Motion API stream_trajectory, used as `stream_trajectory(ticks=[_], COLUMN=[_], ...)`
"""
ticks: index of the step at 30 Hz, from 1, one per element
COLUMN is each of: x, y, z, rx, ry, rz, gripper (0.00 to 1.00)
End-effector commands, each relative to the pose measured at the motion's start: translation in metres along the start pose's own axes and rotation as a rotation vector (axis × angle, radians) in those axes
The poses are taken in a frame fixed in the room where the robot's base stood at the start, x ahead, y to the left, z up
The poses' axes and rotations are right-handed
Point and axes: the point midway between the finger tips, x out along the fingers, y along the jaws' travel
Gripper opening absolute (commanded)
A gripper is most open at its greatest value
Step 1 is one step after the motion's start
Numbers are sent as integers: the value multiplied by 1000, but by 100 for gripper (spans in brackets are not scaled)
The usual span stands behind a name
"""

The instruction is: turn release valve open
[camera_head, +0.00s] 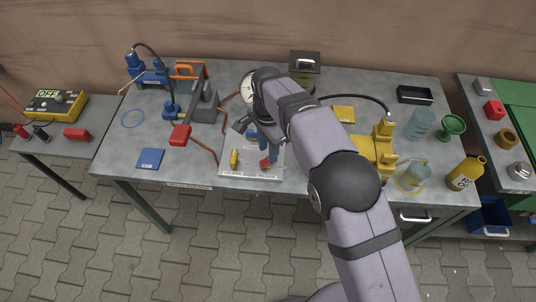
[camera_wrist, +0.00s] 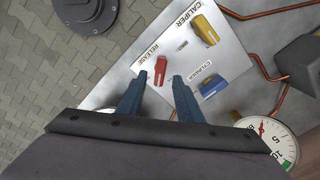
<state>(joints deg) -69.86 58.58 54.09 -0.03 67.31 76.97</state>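The release valve's red handle (camera_wrist: 160,69) sits on a pale panel (camera_wrist: 236,57) beside the label RELEASE. It also shows in the head view (camera_head: 265,163). My gripper (camera_wrist: 161,77) points at the panel with its two blue fingers apart, and the red handle appears between the fingertips. I cannot tell how far the tips are from the panel or whether they touch the handle. A yellow handle (camera_wrist: 206,29) by the label CALIPER and a blue handle (camera_wrist: 212,85) by the label CYLINDER are on the same panel, to the right of the fingers.
A pressure gauge (camera_wrist: 270,138) and copper pipes lie beside the panel. A yellow jack (camera_head: 378,155) stands right, partly behind my arm. The bench's front left has bare room.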

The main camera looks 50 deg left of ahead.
Motion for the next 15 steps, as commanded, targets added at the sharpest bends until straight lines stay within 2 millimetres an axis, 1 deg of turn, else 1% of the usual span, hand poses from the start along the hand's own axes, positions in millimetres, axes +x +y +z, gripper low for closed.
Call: stream_trajectory(ticks=[6,10,15], x=[26,36,41], y=[1,1,0], z=[0,0,0], rx=[0,0,0], ry=[-1,-1,-1], rz=[4,2,0], gripper=[33,33,33])
